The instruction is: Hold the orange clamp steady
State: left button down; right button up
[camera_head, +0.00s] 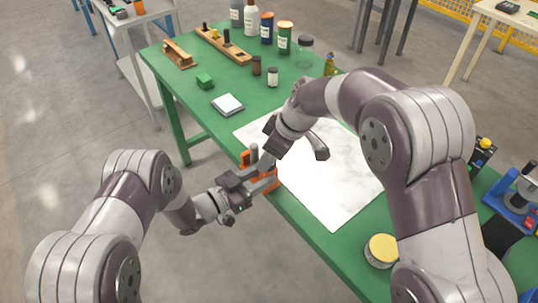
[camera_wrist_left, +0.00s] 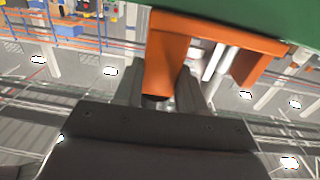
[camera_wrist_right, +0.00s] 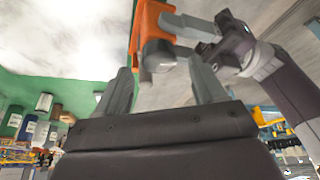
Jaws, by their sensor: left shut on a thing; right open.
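The orange clamp (camera_head: 267,185) sits on the near left edge of the green table, by the corner of a white sheet. My left gripper (camera_head: 258,175) reaches it from the left and is shut on it. In the left wrist view, the clamp's orange body (camera_wrist_left: 170,50) shows between the fingers, under the table edge. My right gripper (camera_wrist_right: 163,78) is open just above the clamp. In the right wrist view, the clamp (camera_wrist_right: 148,25) and its grey round end (camera_wrist_right: 158,55) lie ahead, between the open fingers. The head view partly hides the clamp behind both grippers.
The white sheet (camera_head: 335,190) covers the table's middle. Bottles, a wooden rack (camera_head: 223,44), a green block (camera_head: 204,81) and a white-topped square (camera_head: 228,104) stand farther back. A yellow-lidded tin (camera_head: 381,251) and a blue device (camera_head: 515,200) are at right.

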jog(key=shift+x, duration=1)
jog(key=c, duration=1.1)
jog(key=shift+o, duration=0.2)
jog(key=shift+m, duration=0.4)
